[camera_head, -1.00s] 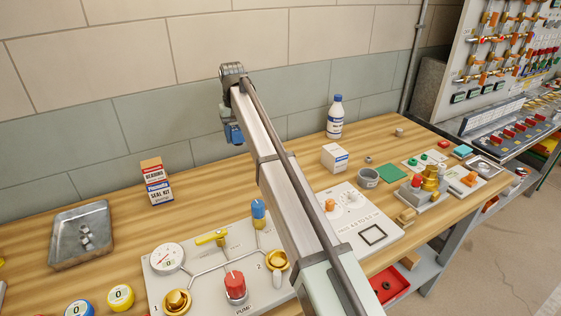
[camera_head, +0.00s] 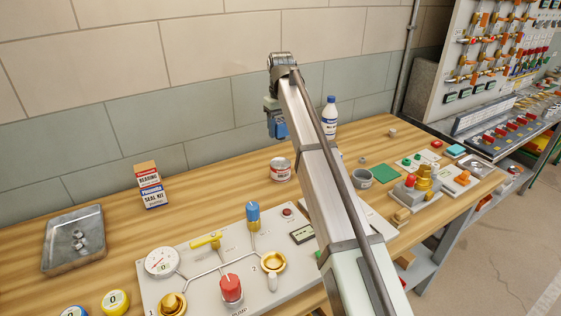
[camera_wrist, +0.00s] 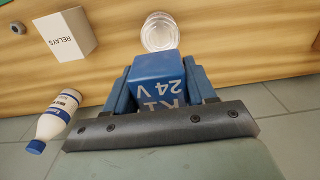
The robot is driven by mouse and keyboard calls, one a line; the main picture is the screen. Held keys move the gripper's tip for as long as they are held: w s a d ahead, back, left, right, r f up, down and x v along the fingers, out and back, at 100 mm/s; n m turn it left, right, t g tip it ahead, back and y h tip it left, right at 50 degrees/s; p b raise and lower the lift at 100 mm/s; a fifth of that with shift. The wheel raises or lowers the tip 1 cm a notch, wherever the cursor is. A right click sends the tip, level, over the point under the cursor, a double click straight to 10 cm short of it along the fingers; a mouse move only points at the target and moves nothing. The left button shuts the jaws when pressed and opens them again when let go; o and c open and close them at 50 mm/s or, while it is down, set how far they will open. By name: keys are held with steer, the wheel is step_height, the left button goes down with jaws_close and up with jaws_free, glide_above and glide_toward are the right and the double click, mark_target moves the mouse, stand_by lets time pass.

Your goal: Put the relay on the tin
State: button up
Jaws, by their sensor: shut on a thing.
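The relay (camera_wrist: 157,82) is a blue block with pale lettering that reads K1 and 24 V. My gripper (camera_wrist: 158,76) is shut on it, with a blue finger at each side. In the head view my gripper (camera_head: 276,129) hangs above the bench near the back wall; relay and fingers are hard to tell apart there. The tin (camera_head: 280,170) is a small red and white can standing on the bench, below my gripper in the picture. Its round pale top (camera_wrist: 159,31) shows in the wrist view just beyond the relay, whose edge slightly overlaps it.
A white box marked RELAYS (camera_wrist: 65,36) and a white bottle with blue cap (camera_head: 330,117) stand nearby. A seal-kit box (camera_head: 151,186), a metal tray (camera_head: 73,240) and a pump panel (camera_head: 215,262) are also on the bench. Bare wood surrounds the tin.

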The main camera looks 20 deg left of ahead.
mark_target(280, 163)
steer(key=shift+f, duration=4.95)
steer(key=shift+f, duration=0.15)
steer(key=o, duration=1.1)
step_height(280, 163, up, 12)
steer(key=shift+r, duration=0.2)
